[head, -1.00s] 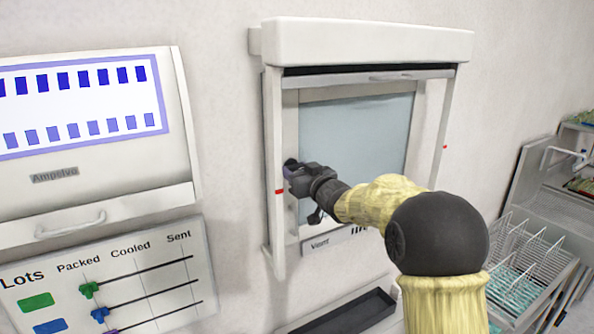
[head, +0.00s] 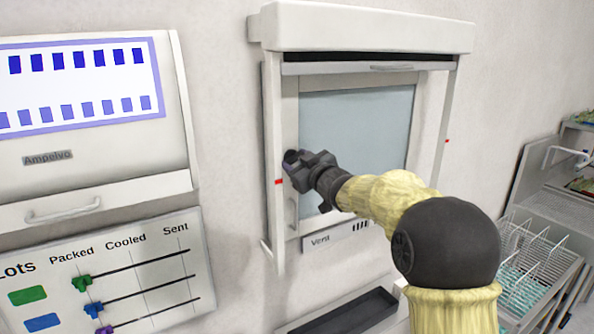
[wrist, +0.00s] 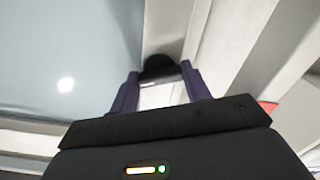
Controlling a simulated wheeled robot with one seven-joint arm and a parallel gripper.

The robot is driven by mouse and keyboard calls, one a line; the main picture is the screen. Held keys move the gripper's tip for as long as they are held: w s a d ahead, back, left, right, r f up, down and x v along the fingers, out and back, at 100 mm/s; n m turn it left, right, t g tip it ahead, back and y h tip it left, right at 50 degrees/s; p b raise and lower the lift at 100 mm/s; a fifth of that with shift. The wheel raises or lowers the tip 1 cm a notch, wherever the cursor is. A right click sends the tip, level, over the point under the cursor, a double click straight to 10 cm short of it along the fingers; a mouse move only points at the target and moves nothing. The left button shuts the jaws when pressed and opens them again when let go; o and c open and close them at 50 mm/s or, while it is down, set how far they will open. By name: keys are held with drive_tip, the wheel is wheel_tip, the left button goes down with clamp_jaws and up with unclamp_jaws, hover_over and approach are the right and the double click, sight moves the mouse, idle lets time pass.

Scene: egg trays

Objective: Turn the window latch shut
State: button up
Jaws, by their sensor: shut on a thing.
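The window (head: 355,128) is a grey-blue pane in a pale sash, set in a white frame on the wall. The latch is at the sash's left side; its dark round pivot shows in the wrist view (wrist: 158,66). A pale part, apparently the latch lever (wrist: 160,96), lies between my fingers. My gripper (head: 296,161) is at the left edge of the window, shut on the latch; in the wrist view its two purple fingers (wrist: 160,88) stand either side of the lever. In the head view my gripper hides most of the latch.
A raised shutter bar with a handle (head: 392,68) crosses the window top. A small pull handle (head: 292,212) is below my gripper. A dark tray (head: 345,315) is under the window. The Lots board (head: 110,275) hangs left; wire baskets (head: 535,255) stand right.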

drive_tip(key=n+b, duration=0.2)
drive_tip(key=n, duration=0.1)
drive_tip(key=shift+f+n+b, duration=0.1)
drive_tip(key=shift+n+b, duration=0.25)
drive_tip(key=shift+n, duration=0.05)
drive_tip(key=n+b, duration=0.2)
drive_tip(key=n, duration=0.1)
drive_tip(key=shift+n, duration=0.3)
drive_tip(key=n+b, duration=0.3)
drive_tip(key=n, duration=0.3)
drive_tip(key=shift+n, duration=0.3)
drive_tip(key=o, duration=1)
drive_tip(key=shift+a, duration=0.1)
